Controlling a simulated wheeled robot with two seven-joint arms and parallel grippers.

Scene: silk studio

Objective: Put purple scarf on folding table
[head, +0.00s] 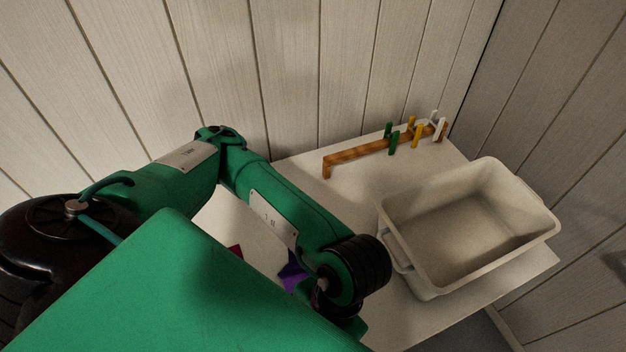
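A purple cloth (292,272), likely the purple scarf, shows as a small patch on the white table (345,195), behind my green arm. Most of it is hidden by the arm, so I cannot tell its shape or whether it is held. The table's left and front parts are also covered by the arm. My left arm comes in from the left and bends down over the table; its gripper is hidden behind the arm and body. My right gripper is not in view.
A white open bin (468,225), apparently empty, stands at the table's right. A wooden bar (360,154) with several green, yellow and white clothespins (416,135) stands along the back. A small dark red patch (236,251) shows beside the arm. Plank walls close off the back and right.

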